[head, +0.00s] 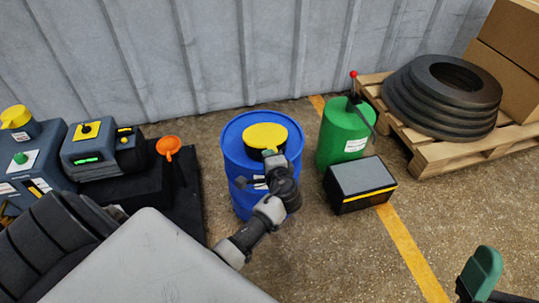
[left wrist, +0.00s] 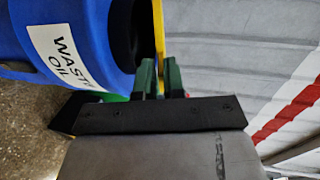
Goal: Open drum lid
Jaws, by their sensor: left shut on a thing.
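The blue drum (head: 236,165) stands upright on the floor near the middle of the head view. Its round yellow lid (head: 266,136) is at its top, with dark showing below its edge. In the left wrist view the drum (left wrist: 60,20) carries a "WASTE OIL" label, and the lid (left wrist: 157,35) appears edge-on, with a dark area between it and the blue body. My left gripper (left wrist: 158,75) is shut on the lid's near edge with its green fingers; my arm hides part of the drum. A green part of my right gripper (head: 484,270) shows at the lower right; its jaw gap is unclear.
Right of the drum stand a green canister (head: 342,135) with a red-knobbed lever and a black box (head: 360,184). A pallet (head: 440,158) holds tyres and cartons. Machines and an orange funnel (head: 169,146) are at left. A corrugated wall (head: 190,60) rises behind.

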